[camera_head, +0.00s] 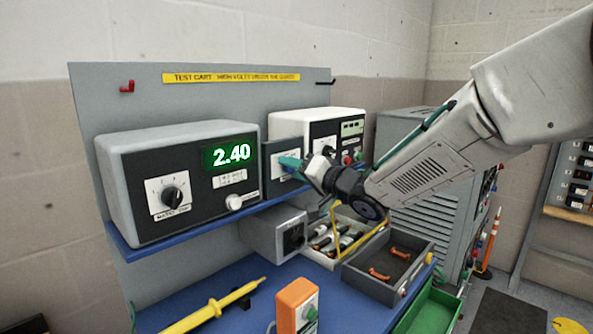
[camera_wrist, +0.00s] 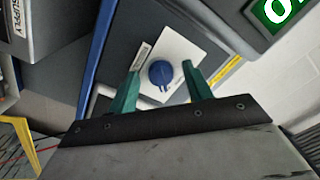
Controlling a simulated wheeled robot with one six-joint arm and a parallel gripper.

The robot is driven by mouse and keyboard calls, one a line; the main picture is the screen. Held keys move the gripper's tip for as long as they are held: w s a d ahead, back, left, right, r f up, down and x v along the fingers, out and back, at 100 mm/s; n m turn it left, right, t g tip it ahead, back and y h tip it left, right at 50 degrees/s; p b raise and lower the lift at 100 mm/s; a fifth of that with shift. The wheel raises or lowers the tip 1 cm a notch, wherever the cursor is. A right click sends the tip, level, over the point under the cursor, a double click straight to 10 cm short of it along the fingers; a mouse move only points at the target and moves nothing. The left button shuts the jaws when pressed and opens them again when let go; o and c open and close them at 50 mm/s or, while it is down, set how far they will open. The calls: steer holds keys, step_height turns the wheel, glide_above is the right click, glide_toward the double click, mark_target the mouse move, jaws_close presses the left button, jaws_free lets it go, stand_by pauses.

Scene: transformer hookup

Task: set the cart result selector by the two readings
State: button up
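The ratio meter (camera_head: 215,185) on the cart shelf shows 2.40 in green digits; a black knob (camera_head: 172,196) is on its front. Right of it is a dark grey box (camera_head: 270,185) with a white plate, partly covered by my gripper (camera_head: 300,165). In the wrist view, a blue round knob (camera_wrist: 162,72) sits on a white plate (camera_wrist: 185,50). My gripper (camera_wrist: 162,85) is open, its two green fingers on either side of the knob in the picture. I cannot tell whether they touch it. A cut-off green display (camera_wrist: 283,10) shows at the top right.
A white instrument (camera_head: 325,130) stands behind my gripper. Below are a grey box with a black knob (camera_head: 294,238), a tray of tools (camera_head: 330,240), a dark tray with orange handles (camera_head: 370,285), an orange tester (camera_head: 297,306) and a yellow probe (camera_head: 212,308) on the blue cart top.

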steer(key=v, duration=0.7)
steer(key=shift+s+d, duration=0.25)
steer(key=shift+d, duration=0.05)
